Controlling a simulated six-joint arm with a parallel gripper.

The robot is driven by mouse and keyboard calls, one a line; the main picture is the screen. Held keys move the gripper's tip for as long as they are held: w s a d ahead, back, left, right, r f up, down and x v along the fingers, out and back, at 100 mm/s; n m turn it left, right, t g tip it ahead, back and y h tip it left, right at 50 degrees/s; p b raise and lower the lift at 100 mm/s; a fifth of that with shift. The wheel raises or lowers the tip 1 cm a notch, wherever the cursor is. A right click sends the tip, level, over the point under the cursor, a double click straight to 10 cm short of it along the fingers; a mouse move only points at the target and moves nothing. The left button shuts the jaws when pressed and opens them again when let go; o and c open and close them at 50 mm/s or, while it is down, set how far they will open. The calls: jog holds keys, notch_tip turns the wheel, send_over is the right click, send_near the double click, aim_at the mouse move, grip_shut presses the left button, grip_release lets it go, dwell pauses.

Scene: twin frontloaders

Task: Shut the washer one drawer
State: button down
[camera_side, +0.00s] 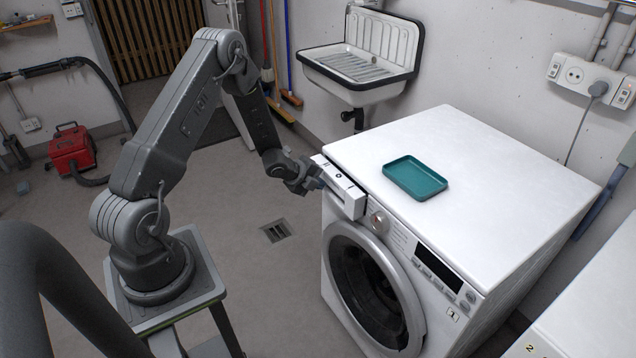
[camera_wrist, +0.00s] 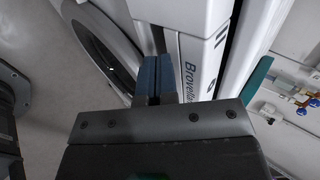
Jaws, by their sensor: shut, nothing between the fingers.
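Washer one (camera_side: 400,244) is the white front-loader with a "1" label at its lower right front. Its drawer (camera_side: 345,196) at the upper left corner stands out from the front panel. My gripper (camera_side: 317,184) is at the drawer's front face, with its blue fingers together and empty. In the wrist view the closed fingers (camera_wrist: 155,78) lie against or just before the drawer front (camera_wrist: 191,78), which bears lettering. Whether they touch it I cannot tell. The round door (camera_side: 372,287) looks shut.
A teal tray (camera_side: 415,178) lies on top of washer one. A second white machine (camera_side: 590,318) marked "2" stands at the lower right. A sink (camera_side: 360,62) hangs on the back wall. The floor left of the washer is clear around a drain (camera_side: 275,231).

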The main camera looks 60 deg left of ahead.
jog(key=shift+w, duration=0.1)
jog(key=shift+w, duration=2.45)
jog(key=shift+s, duration=0.15)
